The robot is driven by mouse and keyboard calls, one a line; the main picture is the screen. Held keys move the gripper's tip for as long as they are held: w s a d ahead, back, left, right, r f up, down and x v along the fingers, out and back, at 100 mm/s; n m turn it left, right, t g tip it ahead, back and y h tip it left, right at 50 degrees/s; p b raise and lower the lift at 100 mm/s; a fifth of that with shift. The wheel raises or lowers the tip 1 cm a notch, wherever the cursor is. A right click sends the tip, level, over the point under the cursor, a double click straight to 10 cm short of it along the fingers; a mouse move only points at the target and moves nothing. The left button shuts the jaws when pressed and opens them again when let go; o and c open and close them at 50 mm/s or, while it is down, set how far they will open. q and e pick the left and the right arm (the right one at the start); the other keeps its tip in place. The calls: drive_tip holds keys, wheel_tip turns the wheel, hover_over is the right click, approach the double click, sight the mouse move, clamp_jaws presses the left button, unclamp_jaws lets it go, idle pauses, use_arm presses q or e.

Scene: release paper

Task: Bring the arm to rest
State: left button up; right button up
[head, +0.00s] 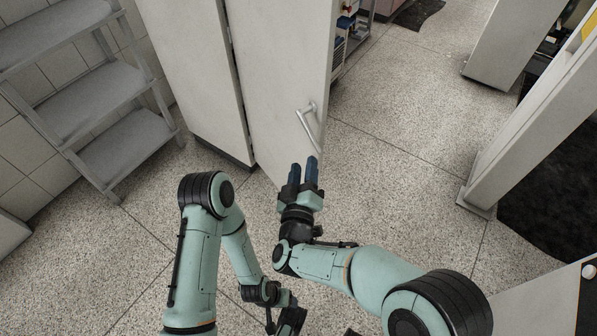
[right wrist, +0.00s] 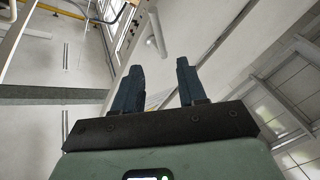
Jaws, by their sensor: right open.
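My right gripper (head: 304,170) is in the middle of the head view, pointing away from me, just below the silver handle (head: 309,122) of an open white door (head: 276,80). In the right wrist view its two dark blue fingers (right wrist: 158,85) stand apart with nothing between them. The handle (right wrist: 156,35) shows beyond the fingertips there, apart from them. My left gripper (head: 290,318) is low in the head view, partly cut off by the bottom edge, and its jaws are not clear.
A grey shelf rack (head: 100,100) stands at the left by the tiled wall. A white cabinet (head: 195,70) adjoins the door. White panels (head: 520,110) stand at the right. The speckled floor (head: 395,150) between is clear. A white surface (head: 540,300) is at the bottom right.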

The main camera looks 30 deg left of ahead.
use_arm(q)
drive_tip(key=shift+s, duration=0.45)
idle(0.3)
